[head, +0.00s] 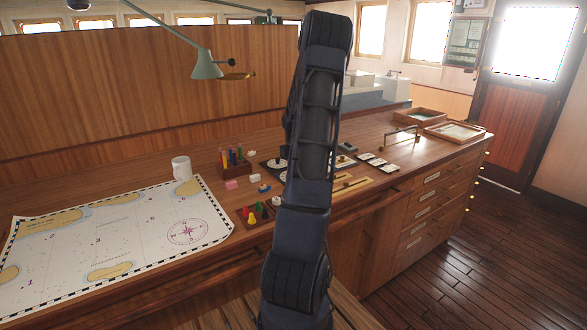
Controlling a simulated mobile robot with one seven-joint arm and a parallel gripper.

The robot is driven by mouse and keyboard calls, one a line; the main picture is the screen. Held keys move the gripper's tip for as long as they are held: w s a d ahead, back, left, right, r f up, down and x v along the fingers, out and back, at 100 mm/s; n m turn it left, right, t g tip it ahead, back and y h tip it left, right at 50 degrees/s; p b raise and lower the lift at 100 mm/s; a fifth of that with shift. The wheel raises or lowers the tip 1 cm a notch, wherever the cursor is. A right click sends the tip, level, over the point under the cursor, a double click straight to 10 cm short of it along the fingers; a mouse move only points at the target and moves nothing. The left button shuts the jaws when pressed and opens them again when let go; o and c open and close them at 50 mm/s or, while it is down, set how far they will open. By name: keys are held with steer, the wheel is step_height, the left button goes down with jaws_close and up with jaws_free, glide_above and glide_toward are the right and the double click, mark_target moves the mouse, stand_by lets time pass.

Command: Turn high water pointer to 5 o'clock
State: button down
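A dark plate with a small pale round part (277,163) lies on the wooden chart table, just left of my arm. It may be a tide dial, but it is too small to read. No pointer or clock marks can be made out, so I cannot tell which way a high water pointer faces. My arm rises upright through the middle of the view and covers part of the table behind it. My gripper is not visible, and I cannot see it touching anything.
On the table (130,182) are a chart (110,235), a white mug (181,168), a pen rack (236,168), a tray of coloured pieces (254,215), white cards (378,162) and trays (455,131). A green lamp (206,66) hangs above. Floor at right (500,260) is clear.

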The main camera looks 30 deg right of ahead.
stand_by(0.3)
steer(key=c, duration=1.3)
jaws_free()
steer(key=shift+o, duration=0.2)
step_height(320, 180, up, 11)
